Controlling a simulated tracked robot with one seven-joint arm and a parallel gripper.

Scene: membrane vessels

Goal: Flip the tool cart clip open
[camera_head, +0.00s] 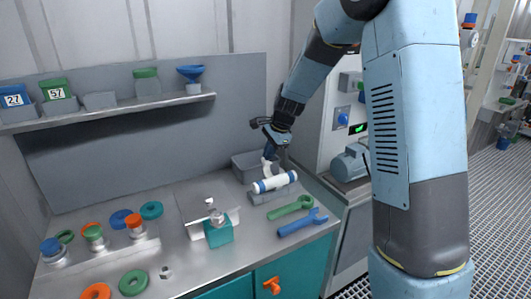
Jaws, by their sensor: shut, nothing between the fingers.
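My gripper (270,156) is shut and empty, pointing down over the back right of the metal worktop (180,250). It is just above a white cylinder with blue bands (275,182), which lies in a grey holder (270,195). A small white upright piece (267,168) shows at the cylinder's left part, close under my fingertips; I cannot tell whether they touch. An orange clip-like part (273,285) is on the teal front below the worktop. I cannot tell for sure which part is the tool cart clip, or whether it is open.
A grey bin (245,166) stands behind. A white-and-teal container (218,232) stands mid-worktop. Coloured rings and caps lie left. A shelf (115,110) runs along the back wall.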

